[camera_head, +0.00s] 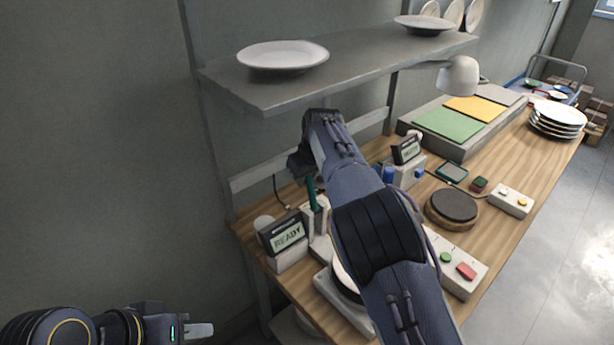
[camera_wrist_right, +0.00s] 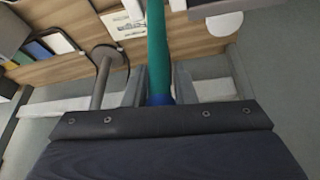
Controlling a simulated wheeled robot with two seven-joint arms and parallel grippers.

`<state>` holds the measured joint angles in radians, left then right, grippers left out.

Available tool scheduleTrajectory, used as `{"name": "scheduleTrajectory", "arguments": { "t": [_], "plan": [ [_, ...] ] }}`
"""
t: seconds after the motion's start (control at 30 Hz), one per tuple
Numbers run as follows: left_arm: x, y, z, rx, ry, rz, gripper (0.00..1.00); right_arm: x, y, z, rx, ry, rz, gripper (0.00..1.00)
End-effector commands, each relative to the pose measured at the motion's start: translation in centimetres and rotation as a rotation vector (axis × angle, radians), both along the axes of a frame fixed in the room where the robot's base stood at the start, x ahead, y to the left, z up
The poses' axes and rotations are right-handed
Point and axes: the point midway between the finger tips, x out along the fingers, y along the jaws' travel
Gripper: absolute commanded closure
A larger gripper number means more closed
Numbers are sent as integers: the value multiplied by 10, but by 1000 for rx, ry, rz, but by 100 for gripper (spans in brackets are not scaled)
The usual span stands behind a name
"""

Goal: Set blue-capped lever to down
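The lever (camera_head: 312,194) has a teal shaft and stands roughly upright behind the box reading READY, at the near left of the bench. In the right wrist view the teal shaft (camera_wrist_right: 158,45) runs down to a blue cap (camera_wrist_right: 160,98) between the fingers. My right gripper (camera_wrist_right: 160,85) is closed around this capped end, a finger close against each side. In the head view my right gripper (camera_head: 303,165) is above the lever, its fingertips mostly hidden. My left gripper (camera_head: 197,330) is low at the left, away from the bench; its finger opening cannot be made out.
A shelf (camera_head: 350,62) with plates overhangs the bench behind my right arm. The READY box (camera_head: 284,236) stands close beside the lever. A second display box (camera_head: 407,150), a round dark pad (camera_head: 454,205) and button boxes (camera_head: 458,268) lie further right.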

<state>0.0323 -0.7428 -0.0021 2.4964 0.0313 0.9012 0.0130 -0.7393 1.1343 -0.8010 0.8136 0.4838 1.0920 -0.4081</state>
Motion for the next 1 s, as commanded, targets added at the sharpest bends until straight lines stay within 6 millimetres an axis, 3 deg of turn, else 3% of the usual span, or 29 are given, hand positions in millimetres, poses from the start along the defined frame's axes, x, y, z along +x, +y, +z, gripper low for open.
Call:
{"name": "scheduleTrajectory", "arguments": {
  "t": [0.13, 0.47, 0.67, 1.0],
  "plan": [
    [0, 0, 0, 0, 0, 0, 64, 0, 0, 0, 1, 1, 0, 100],
    [0, 0, -9, 0, 0, 0, 64, -1, -1, -2, 12, -9, 0, 100],
    [0, 0, -43, 0, 0, 0, 64, -6, -6, -5, 62, -57, 0, 100],
    [0, 0, -130, 0, 0, 0, 64, -22, -22, -5, 215, -211, 0, 100]
  ]
}}
